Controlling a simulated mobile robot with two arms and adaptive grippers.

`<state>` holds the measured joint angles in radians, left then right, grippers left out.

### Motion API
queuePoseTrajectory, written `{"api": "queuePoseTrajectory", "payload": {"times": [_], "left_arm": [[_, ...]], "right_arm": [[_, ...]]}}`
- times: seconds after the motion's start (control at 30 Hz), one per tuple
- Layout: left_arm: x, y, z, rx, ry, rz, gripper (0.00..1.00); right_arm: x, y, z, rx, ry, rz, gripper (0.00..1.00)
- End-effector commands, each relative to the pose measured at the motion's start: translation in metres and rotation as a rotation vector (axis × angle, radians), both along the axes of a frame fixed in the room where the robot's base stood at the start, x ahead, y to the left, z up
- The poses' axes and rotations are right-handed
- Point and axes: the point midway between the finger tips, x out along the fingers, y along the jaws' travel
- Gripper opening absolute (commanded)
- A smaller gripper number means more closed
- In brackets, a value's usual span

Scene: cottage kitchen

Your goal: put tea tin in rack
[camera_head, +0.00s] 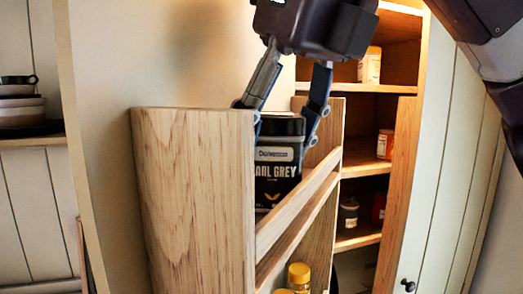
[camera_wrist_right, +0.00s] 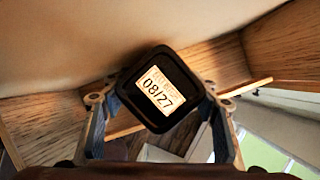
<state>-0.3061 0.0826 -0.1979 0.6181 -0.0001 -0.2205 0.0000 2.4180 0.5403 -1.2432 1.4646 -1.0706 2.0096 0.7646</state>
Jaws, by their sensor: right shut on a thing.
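The tea tin (camera_head: 278,168) is black with a white "EARL GREY" label and stands about upright in the upper level of the wooden rack (camera_head: 195,200), behind its slanting front rail. My right gripper (camera_head: 285,118) reaches down from above and is shut on the tin, one finger on each side near its top. In the right wrist view, the tin's dark lid (camera_wrist_right: 178,122) with an "08/27" label sits between the fingers. The rail hides the tin's base, so I cannot tell whether it touches the rack floor. My left gripper is not in view.
Yellow-capped jars (camera_head: 298,273) stand in the rack's lower level. Behind on the right, a wooden cupboard (camera_head: 405,165) holds jars, including an orange one (camera_head: 385,145). Stacked bowls (camera_head: 20,112) sit on a shelf at far left. A pale panel (camera_wrist_right: 150,35) runs close beside the rack.

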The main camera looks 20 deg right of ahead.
Motion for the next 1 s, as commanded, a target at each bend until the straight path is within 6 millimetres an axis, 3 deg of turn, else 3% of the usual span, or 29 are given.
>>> {"api": "queuePoseTrajectory", "payload": {"times": [0.17,0.2,0.27,0.43,0.77,1.0], "left_arm": [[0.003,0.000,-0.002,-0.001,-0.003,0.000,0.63],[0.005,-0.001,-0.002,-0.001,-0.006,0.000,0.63],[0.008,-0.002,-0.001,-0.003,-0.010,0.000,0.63],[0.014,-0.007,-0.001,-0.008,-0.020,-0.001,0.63],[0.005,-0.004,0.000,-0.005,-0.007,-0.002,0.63],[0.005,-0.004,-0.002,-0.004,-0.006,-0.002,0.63]], "right_arm": [[0.001,0.000,-0.003,0.001,0.002,-0.001,0.18],[0.000,0.000,-0.003,0.001,0.001,-0.001,0.57],[0.000,0.000,-0.002,0.000,0.002,-0.001,0.62],[0.000,0.000,-0.002,0.001,0.001,-0.001,0.62],[-0.001,0.000,0.003,0.001,0.000,-0.002,0.62],[-0.010,-0.004,0.027,0.001,-0.003,-0.004,0.62]]}}
